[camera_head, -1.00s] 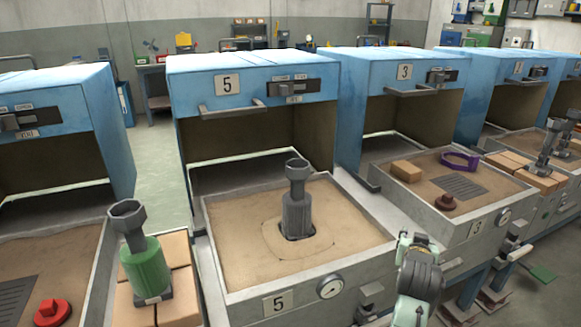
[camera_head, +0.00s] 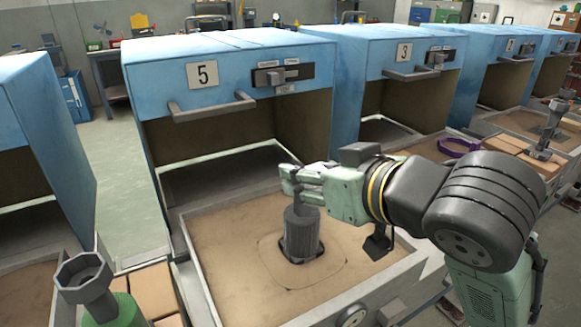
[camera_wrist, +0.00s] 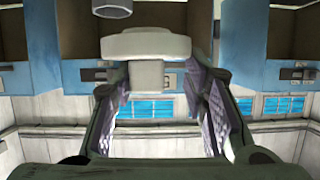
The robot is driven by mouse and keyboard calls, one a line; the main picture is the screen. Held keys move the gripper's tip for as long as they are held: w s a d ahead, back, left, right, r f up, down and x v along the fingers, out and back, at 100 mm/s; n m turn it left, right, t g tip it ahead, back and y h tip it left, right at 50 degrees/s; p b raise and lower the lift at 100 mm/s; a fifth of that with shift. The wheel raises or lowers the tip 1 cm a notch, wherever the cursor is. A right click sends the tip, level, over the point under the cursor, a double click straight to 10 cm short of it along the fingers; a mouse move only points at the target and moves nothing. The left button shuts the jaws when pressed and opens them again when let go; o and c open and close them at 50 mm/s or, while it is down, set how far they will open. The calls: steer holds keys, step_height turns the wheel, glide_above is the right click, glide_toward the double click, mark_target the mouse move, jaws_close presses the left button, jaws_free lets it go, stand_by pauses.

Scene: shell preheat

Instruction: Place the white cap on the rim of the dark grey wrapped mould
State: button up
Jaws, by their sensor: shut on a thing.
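The dark grey wrapped mould (camera_head: 300,235) stands upright in the sand tray of station 5. In the wrist view, which looks upside down, my gripper (camera_wrist: 163,105) is shut on the stem of the pale white cap (camera_wrist: 147,44). The cap's broad part lies beyond the fingertips.
The blue oven (camera_head: 225,85) marked 5 stands open behind the mould. A green mould (camera_head: 115,312) with a grey octagonal cup is at the lower left, near tan blocks (camera_head: 150,290). A purple ring (camera_head: 458,147) lies at station 3. The sand around the mould is clear.

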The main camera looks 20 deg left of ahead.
steer(key=shift+s+a+f, duration=0.15)
steer(key=shift+s+f, duration=0.15)
steer(key=shift+f, duration=0.15)
steer(key=shift+w+a, duration=0.15)
steer(key=shift+a, duration=0.1)
steer(key=shift+w+a+f+p, duration=0.7)
steer(key=shift+w+a+f, duration=0.3)
steer(key=shift+w, duration=1.3)
steer(key=shift+w+a+f+p, duration=0.75)
steer(key=shift+w+a, duration=0.35)
steer(key=shift+w, duration=1.25)
steer(key=shift+w+a+f+p, duration=0.65)
steer(key=shift+w+a+f, duration=0.35)
steer(key=shift+w, duration=1.3)
steer(key=shift+r, duration=0.1)
steer(key=o, duration=1.1)
